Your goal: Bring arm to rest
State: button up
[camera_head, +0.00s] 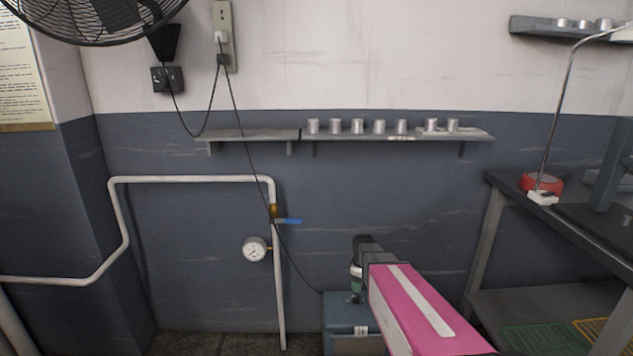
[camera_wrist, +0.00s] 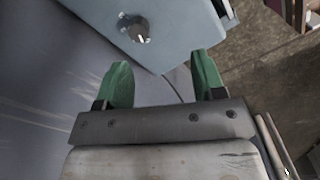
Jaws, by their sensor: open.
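My gripper (camera_wrist: 163,82) shows in the wrist view with two green fingers spread apart and nothing between them. In the head view my pink arm reaches forward at the lower right of centre, and my gripper (camera_head: 355,298) shows small and partly hidden at its end. It is over or in front of a blue-grey box (camera_head: 345,318) near the wall. In the wrist view the box (camera_wrist: 185,22), with a round knob, lies just beyond the fingertips. I cannot tell whether they touch it. No pan can be made out.
A workbench (camera_head: 575,235) with a lamp and a red round object (camera_head: 541,183) stands at the right. A wall shelf (camera_head: 350,137) holds several metal cups. A cable hangs down.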

jog(key=s+r+m, duration=0.4)
jog(key=s+m, duration=0.2)
jog(key=s, duration=0.2)
jog(key=s+r+m, duration=0.4)
jog(key=s+m, duration=0.2)
jog(key=s, duration=0.2)
jog(key=shift+s, duration=0.3)
